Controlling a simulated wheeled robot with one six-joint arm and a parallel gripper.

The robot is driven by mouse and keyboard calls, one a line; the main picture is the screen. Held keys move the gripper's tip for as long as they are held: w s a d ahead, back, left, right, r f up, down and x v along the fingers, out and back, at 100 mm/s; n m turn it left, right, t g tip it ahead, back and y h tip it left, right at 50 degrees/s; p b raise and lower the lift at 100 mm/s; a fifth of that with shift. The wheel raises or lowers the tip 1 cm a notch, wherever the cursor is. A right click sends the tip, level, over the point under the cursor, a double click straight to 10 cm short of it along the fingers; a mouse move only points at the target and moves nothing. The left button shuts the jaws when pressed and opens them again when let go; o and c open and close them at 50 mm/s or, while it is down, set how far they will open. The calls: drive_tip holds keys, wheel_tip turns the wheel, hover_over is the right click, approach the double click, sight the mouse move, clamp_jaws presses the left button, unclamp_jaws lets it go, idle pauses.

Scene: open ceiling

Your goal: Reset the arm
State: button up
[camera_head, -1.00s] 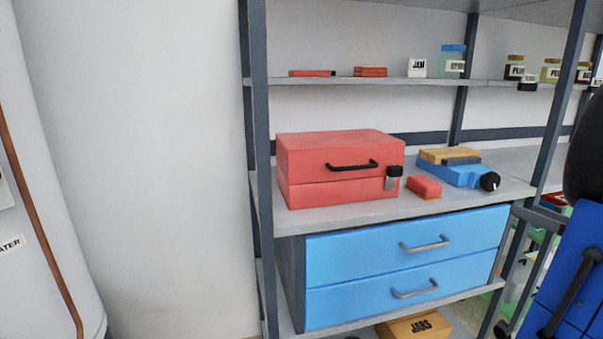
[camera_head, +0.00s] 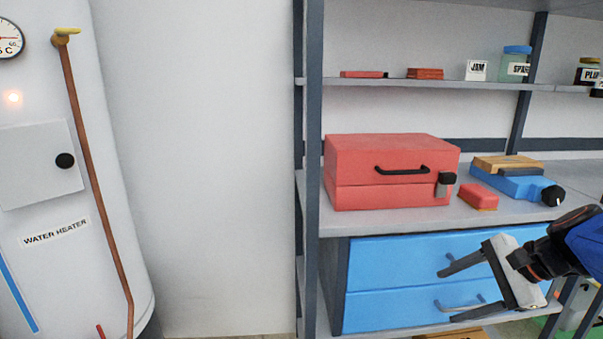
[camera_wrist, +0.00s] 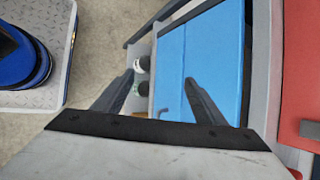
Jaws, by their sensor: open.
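My gripper (camera_head: 452,294) is at the lower right of the head view, in front of the blue drawers (camera_head: 390,262). Its two dark fingers are spread apart and point left, with nothing between them. In the wrist view my gripper (camera_wrist: 158,88) also shows open and empty, with the blue drawer unit (camera_wrist: 215,60) beyond the fingers. The gripper overlaps the drawer handles in the head view; I cannot tell whether it touches them.
A red toolbox (camera_head: 390,185), a small red block (camera_head: 478,196) and a blue tool (camera_head: 518,187) sit on the shelf above the drawers. Several jars and small boxes line the upper shelf. A water heater (camera_head: 75,180) stands at the left. White wall lies between.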

drive_tip(key=s+a+f+n+h, duration=0.1)
drive_tip(key=s+a+n+h, duration=0.1)
drive_tip(key=s+n, duration=0.3)
drive_tip(key=s+a+f+n+h, duration=0.2)
drive_tip(key=s+n, duration=0.3)
drive_tip(key=n, duration=0.6)
drive_tip(key=shift+s+f+n+h, duration=0.15)
drive_tip(key=shift+n+h, duration=0.15)
drive_tip(key=shift+h, duration=0.6)
